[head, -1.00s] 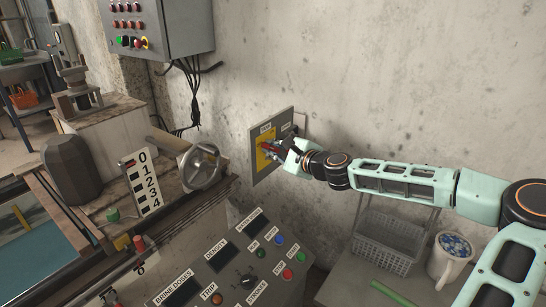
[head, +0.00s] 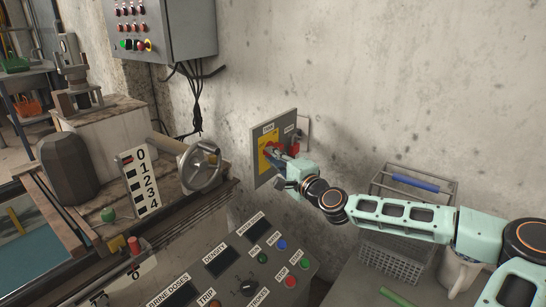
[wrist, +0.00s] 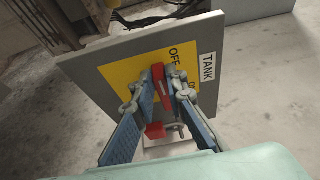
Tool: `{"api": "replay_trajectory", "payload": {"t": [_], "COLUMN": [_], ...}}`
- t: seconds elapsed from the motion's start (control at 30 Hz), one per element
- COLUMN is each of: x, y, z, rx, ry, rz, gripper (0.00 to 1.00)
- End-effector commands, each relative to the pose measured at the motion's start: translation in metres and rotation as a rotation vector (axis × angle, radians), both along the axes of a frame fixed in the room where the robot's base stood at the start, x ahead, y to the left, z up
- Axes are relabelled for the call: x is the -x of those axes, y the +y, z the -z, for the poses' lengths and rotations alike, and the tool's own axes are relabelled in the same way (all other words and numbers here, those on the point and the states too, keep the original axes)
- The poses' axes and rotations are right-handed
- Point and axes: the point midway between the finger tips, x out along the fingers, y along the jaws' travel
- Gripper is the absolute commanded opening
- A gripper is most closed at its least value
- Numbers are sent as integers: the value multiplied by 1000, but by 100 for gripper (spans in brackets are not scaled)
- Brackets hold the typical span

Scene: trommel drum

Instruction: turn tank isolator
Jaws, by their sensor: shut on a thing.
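The tank isolator is a red handle (wrist: 158,76) on a yellow plate (wrist: 121,75) marked OFF, on a grey panel (head: 285,122) on the wall. A white TANK label (wrist: 208,67) is beside the plate in the wrist view. A second letter marking there is mostly hidden by a finger. My gripper (wrist: 163,88) is shut on the red handle, with a finger on either side of it. In the head view my gripper (head: 280,156) is at the panel's front and hides part of the handle. The exact angle of the handle is hard to tell.
A console (head: 222,283) with buttons and displays stands below the panel. A handwheel (head: 203,172) is to the left. A grey wire basket (head: 392,255) with a blue handle and a pale mug (head: 456,272) are at lower right, partly behind my arm.

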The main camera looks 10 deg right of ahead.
Motion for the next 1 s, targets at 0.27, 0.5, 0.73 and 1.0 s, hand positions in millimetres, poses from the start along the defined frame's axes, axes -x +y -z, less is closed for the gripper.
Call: {"api": "replay_trajectory", "payload": {"t": [0.27, 0.5, 0.73, 1.0], "x": [0, 0, 0, 3], "y": [0, 0, 0, -2], "z": [1, 1, 1, 1], "rx": [12, 12, 10, 9], "ry": [-11, -10, -10, -9], "rz": [0, 0, 0, 1], "gripper": [0, 14, 30, 30]}}
